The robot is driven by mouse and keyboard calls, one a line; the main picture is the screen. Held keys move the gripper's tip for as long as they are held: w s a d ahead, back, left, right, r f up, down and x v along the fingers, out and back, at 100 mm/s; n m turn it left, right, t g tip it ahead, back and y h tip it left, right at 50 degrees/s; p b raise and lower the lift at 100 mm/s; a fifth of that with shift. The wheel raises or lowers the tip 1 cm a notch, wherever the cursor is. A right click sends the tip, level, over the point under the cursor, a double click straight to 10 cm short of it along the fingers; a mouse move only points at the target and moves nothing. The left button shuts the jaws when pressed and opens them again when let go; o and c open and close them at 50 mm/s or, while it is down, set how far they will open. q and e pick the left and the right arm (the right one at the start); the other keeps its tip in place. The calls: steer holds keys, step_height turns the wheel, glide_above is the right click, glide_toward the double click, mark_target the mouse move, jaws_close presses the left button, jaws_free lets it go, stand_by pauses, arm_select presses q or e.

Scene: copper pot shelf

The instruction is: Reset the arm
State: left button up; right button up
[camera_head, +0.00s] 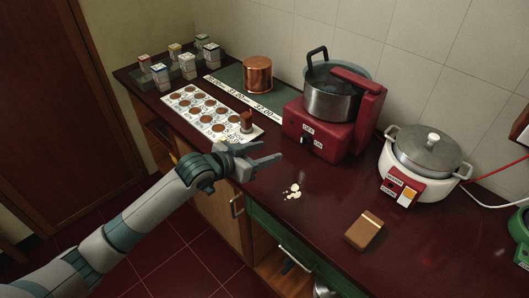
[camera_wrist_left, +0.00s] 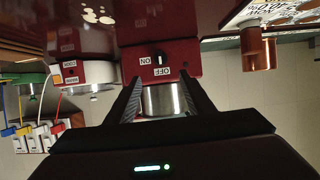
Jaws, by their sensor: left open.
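My left gripper (camera_head: 262,160) is open and empty in the head view. It hangs over the front edge of the dark red counter, just in front of the white card with brown discs. In the left wrist view its two dark fingers (camera_wrist_left: 160,100) are spread apart, with nothing between them. Behind them, farther off, are the red cooker (camera_wrist_left: 160,62) and its metal pot, seen upside down. My right gripper does not show in either view.
The card (camera_head: 205,115) carries a small brown cylinder (camera_head: 246,121). A copper pot (camera_head: 257,75), several small boxes (camera_head: 187,66), the red cooker (camera_head: 318,130), a white rice cooker (camera_head: 425,160), pale crumbs (camera_head: 292,191) and a brown block (camera_head: 363,230) stand or lie on the counter (camera_head: 325,185).

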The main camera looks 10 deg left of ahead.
arm_select(q)
steer(key=s+f+g+y, duration=0.1)
steer(key=s+f, duration=0.6)
steer(key=s, duration=0.2)
steer(key=s+a+f+n+g+y, duration=0.2)
steer(key=s+a+f, duration=0.2)
steer(key=s, duration=0.7)
steer(key=s+a+f+n+g+y, duration=0.15)
steer(key=s+a+f, duration=0.25)
steer(key=s, duration=0.6)
steer(key=s+a+f+n+g+y, duration=0.2)
steer(key=s+a+f+g+y, duration=0.15)
steer(key=s, duration=0.75)
step_height(320, 180, down, 31)
steer(key=s+a, duration=0.1)
steer(key=s, duration=0.1)
steer(key=s+a+f+g+b, duration=0.1)
steer(key=s+a+f, duration=0.2)
steer(key=s+f, duration=1.3)
steer(key=shift+s+f+m+g, duration=0.35)
steer(key=shift+s+m+g, duration=0.1)
steer(key=shift+s, duration=0.4)
steer(key=shift+w, duration=0.1)
